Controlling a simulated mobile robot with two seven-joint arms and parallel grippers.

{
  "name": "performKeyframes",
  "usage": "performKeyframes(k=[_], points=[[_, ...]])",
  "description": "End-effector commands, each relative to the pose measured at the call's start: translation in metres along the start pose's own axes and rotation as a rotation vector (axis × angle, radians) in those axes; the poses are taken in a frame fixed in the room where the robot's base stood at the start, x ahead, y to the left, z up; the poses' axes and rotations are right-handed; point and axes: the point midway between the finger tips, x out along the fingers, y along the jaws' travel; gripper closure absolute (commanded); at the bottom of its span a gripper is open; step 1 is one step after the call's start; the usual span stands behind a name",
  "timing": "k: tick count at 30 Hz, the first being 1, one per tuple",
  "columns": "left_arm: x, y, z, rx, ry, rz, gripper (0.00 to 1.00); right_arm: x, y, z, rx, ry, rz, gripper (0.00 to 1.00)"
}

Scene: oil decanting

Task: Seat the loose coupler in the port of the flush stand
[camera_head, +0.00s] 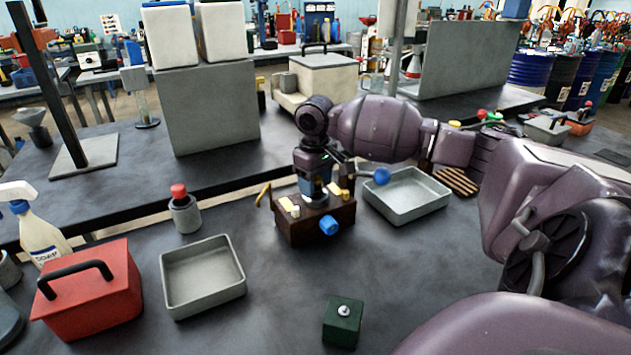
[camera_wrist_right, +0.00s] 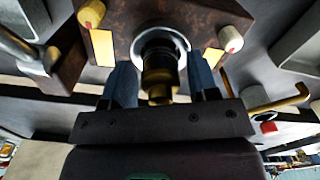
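The flush stand (camera_head: 292,232) is a dark brown block on the near bench, with pale yellow fittings and a blue knob on its front. My right gripper (camera_head: 317,190) points down over its top. In the right wrist view, a dark and brass coupler (camera_wrist_right: 160,75) is between the two blue-grey fingers (camera_wrist_right: 161,80), lined up with the pale ring of the port (camera_wrist_right: 183,46). Narrow dark gaps seem to show beside the coupler, so I cannot tell if the fingers touch it. How deep it sits is hidden. My left gripper is out of view.
A grey tray (camera_head: 413,213) stands close right of the stand, and another grey tray (camera_head: 235,285) is to the left. A red toolbox (camera_head: 100,300), a red-topped container (camera_head: 185,215) and a small green block (camera_head: 342,330) are also on the bench. The front centre is mostly clear.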

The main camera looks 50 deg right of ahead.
Motion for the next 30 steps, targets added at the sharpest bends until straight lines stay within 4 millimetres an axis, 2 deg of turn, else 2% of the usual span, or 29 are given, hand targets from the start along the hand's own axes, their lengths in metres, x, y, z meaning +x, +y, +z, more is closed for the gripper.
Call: performKeyframes(k=[11,14,24,30], points=[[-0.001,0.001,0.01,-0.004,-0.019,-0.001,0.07,-0.003,0.0,0.0,-0.001,0.0,0.0,0.4],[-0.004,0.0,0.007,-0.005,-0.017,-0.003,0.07,-0.014,0.0,-0.001,-0.001,0.004,-0.001,0.4],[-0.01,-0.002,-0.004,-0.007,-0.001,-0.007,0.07,-0.079,0.0,0.0,-0.001,0.006,0.001,0.4],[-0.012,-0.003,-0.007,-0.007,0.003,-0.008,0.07,-0.108,0.0,0.0,-0.001,0.004,-0.001,0.4]])
